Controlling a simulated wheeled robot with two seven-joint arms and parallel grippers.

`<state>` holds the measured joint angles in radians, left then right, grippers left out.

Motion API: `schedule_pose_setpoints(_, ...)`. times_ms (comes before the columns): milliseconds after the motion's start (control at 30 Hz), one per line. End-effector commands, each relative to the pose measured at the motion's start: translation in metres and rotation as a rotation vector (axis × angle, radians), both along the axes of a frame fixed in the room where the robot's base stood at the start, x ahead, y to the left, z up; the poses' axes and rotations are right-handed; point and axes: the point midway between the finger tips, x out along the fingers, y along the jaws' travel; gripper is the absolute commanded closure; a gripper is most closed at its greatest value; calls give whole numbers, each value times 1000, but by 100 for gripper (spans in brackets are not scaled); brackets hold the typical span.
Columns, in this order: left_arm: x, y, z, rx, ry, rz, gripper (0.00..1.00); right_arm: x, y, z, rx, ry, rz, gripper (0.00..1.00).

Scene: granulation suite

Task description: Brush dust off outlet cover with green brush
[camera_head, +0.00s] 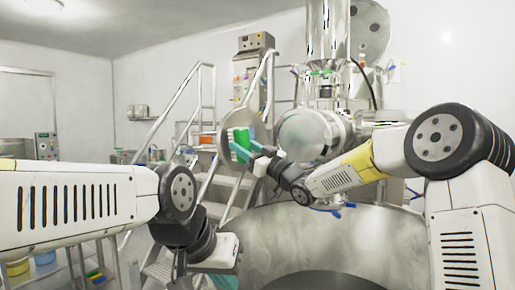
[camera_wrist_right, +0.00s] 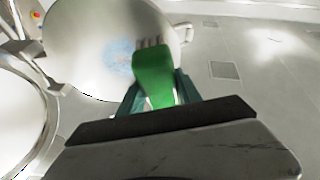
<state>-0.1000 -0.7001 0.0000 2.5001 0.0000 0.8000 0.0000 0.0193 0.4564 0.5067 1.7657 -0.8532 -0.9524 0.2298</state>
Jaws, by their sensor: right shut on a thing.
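The green brush (camera_head: 242,140) with pale bristles is held in my right gripper (camera_head: 256,151), in front of a round metal outlet cover (camera_head: 238,115). In the right wrist view the green brush (camera_wrist_right: 152,74) sits between the teal fingers of my right gripper (camera_wrist_right: 158,97). Its bristles overlap the round outlet cover (camera_wrist_right: 85,40), which bears a pale bluish dust patch (camera_wrist_right: 120,56). I cannot tell whether the bristles touch the cover. My left gripper (camera_head: 225,280) is low at the bottom edge, partly cut off, away from the cover; its opening is unclear.
The metal outlet cylinder (camera_head: 308,133) of the machine is right of the cover. A large steel vessel (camera_head: 320,240) fills the lower middle. Railed metal steps (camera_head: 205,180) stand behind and left. Grey floor (camera_wrist_right: 250,60) shows in the wrist view.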

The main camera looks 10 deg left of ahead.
Motion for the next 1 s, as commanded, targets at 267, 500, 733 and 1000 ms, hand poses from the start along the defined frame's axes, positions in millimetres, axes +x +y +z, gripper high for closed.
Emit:
schedule_pose_setpoints(267,0,0,0,0,0,0,100,1,1,0,0,0,0,92)
schedule_pose_setpoints(500,0,0,0,0,0,0,100,1,1,0,0,0,0,92)
schedule_pose_setpoints(733,0,0,0,0,0,0,100,2,3,0,0,1,0,92)
schedule_pose_setpoints(1000,0,0,0,0,0,0,100,6,7,0,0,0,-1,92)
